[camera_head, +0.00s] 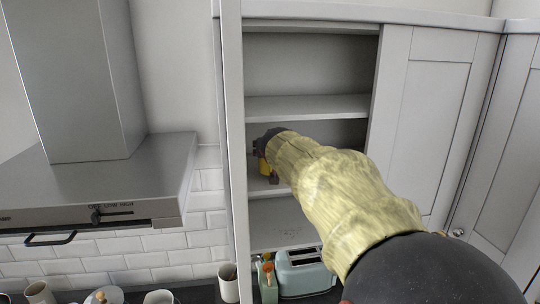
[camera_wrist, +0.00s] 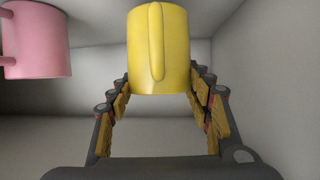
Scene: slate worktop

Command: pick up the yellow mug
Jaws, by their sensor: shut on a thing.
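The yellow mug (camera_wrist: 176,50) is at the top middle of the wrist view, between the two fingers, with its handle facing the camera. My gripper (camera_wrist: 160,86) is shut on the mug, one finger along each side. In the head view my arm reaches into an open cabinet and a bit of the yellow mug (camera_head: 264,166) shows by my gripper (camera_head: 266,150). Most of the mug is hidden there by my arm. I cannot tell whether the mug is touching the shelf.
A pink mug (camera_wrist: 35,42) is to the left of the yellow mug. The cabinet has an upper shelf (camera_head: 305,107) above my gripper and a lower shelf (camera_head: 282,222) below. A toaster (camera_head: 305,274) stands under it. The range hood (camera_head: 100,185) is at left.

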